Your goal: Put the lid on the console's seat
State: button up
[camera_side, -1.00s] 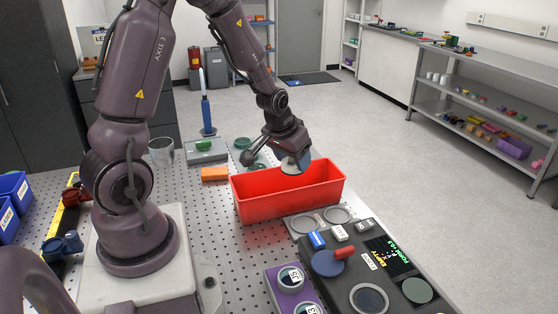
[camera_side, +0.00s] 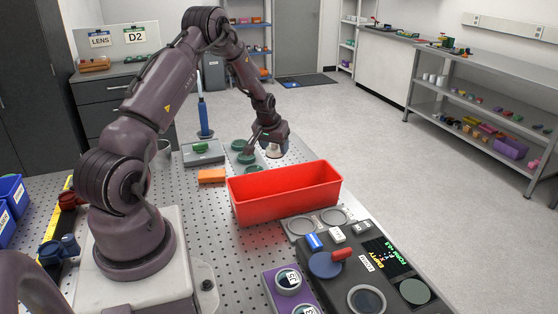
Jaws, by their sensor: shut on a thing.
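My gripper (camera_side: 270,143) is shut on a small pale piece (camera_side: 273,152), beyond the far side of the red bin. The piece is partly hidden by the fingers, and I cannot tell whether it is the lid. The dark console (camera_side: 345,256) lies at the lower right. On it are a round ringed seat (camera_side: 367,300), a blue disc (camera_side: 325,265) with a red handle (camera_side: 342,254) over it, and a dark green disc (camera_side: 415,291). The ringed seat looks uncovered. The gripper is far from the console, with the bin between them.
The open red bin (camera_side: 285,200) stands between gripper and console. Several green round pieces (camera_side: 246,158) sit left of the gripper. An orange block (camera_side: 212,176) lies left of the bin. Two grey round recesses (camera_side: 303,225) and a purple block (camera_side: 277,280) are near the console.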

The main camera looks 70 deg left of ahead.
aim_at(279, 150)
jog(key=f, duration=0.1)
jog(key=w+a+f, duration=0.2)
jog(key=shift+w+a+f, duration=0.1)
jog(key=shift+f, duration=0.2)
jog(key=shift+w+a+f, duration=0.15)
jog(key=shift+f, duration=1.65)
jog(key=shift+f, duration=0.1)
jog(key=o, duration=1)
jog(key=shift+c, duration=0.2)
